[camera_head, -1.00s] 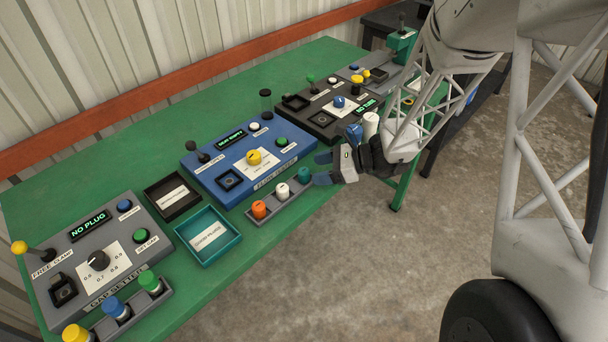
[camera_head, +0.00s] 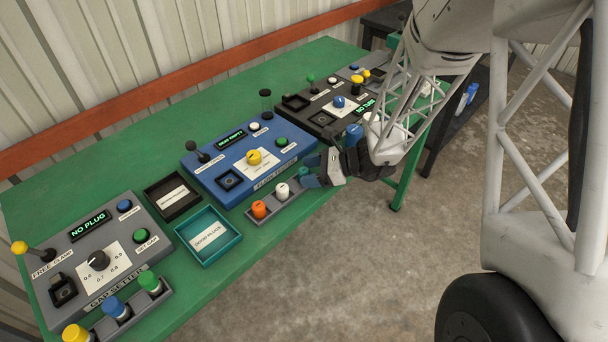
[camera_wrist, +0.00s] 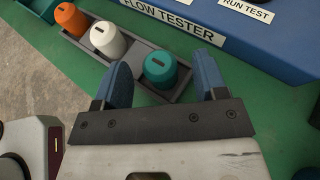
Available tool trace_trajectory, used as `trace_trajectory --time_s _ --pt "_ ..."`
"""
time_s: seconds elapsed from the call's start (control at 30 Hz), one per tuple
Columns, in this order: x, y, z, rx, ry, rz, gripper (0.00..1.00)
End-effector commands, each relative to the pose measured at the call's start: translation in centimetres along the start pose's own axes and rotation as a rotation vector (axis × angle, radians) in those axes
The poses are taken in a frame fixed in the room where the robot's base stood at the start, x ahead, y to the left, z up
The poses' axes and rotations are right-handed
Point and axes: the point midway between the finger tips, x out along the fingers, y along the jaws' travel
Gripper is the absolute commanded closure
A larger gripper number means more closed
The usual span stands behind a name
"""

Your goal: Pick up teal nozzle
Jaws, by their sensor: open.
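The teal nozzle (camera_wrist: 160,68) stands upright in the right end slot of a grey rack (camera_wrist: 139,44), seen in the wrist view. My gripper (camera_wrist: 165,82) is open, with one blue finger on each side of the nozzle, and the nozzle shows between them near the fingertips. I cannot tell whether a finger touches it. In the head view my gripper (camera_head: 314,169) is at the right end of the rack (camera_head: 268,216) and hides the teal nozzle. A white nozzle (camera_head: 282,191) and an orange nozzle (camera_head: 259,209) stand in the same rack.
The blue flow tester (camera_head: 213,164) stands just behind the rack. A teal-rimmed tray (camera_head: 236,242) and a black tray (camera_head: 151,206) lie to the left. The green table's front edge runs close by the rack. A grey gap setter (camera_head: 75,260) stands at far left.

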Motion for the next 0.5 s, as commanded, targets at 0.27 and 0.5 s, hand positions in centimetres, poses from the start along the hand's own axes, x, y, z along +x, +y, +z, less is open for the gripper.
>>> trace_trajectory --time_s 0.27,0.5 --pt "-0.01 0.0 0.0 0.0 0.0 0.0 0.74" --pt "-0.01 0.0 0.0 0.0 0.0 0.0 0.88"
